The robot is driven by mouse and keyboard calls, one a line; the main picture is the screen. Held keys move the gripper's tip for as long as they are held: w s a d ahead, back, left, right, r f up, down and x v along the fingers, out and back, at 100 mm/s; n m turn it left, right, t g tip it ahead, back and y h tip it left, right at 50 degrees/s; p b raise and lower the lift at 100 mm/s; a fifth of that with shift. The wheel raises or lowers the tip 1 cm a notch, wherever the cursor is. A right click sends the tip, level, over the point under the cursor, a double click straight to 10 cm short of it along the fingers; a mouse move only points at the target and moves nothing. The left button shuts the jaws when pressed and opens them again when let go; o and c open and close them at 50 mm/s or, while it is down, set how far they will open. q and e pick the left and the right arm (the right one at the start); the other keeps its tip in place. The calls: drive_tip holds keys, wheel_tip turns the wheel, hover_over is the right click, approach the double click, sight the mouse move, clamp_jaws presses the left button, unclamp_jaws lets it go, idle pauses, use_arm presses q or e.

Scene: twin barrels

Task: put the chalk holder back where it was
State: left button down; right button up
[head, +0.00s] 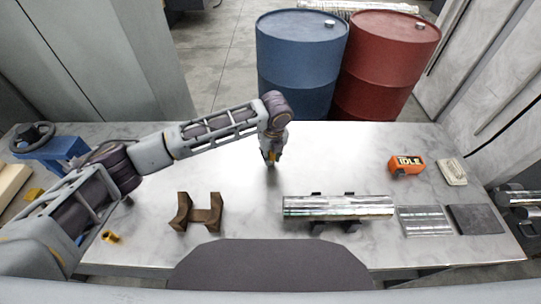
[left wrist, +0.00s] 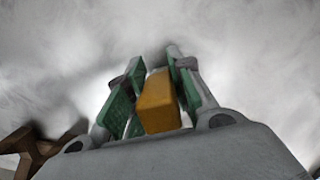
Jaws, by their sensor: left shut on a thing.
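My left gripper (head: 270,158) points down over the back middle of the table. It is shut on a yellow-orange block-shaped thing (left wrist: 158,105), which I take to be the chalk holder. In the left wrist view the block sits between the green finger pads. In the head view only a sliver of it shows, and I cannot tell whether it touches the table. My right gripper is not in view.
The metal table (head: 240,185) is clear around the gripper. A brown V-shaped stand (head: 205,216), a shiny cylinder (head: 338,207) on dark supports, a small brass piece (head: 110,237) and an orange IDLE box (head: 406,164) stand on it. Blue (head: 298,70) and red (head: 380,75) barrels stand behind.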

use_arm(q)
drive_tip(key=shift+f, duration=0.35)
drive_tip(key=c, duration=1.2)
unclamp_jaws()
drive_tip(key=shift+f, duration=0.15)
drive_tip(key=shift+c, duration=0.2)
drive_tip(key=r, duration=0.4)
drive_tip(key=s+r, duration=0.1)
drive_tip(key=r, duration=0.7)
drive_tip(key=shift+s+d+r, duration=0.1)
drive_tip(key=shift+s+d, duration=0.2)
drive_tip(key=shift+d, duration=0.05)
drive_tip(key=shift+s, duration=0.1)
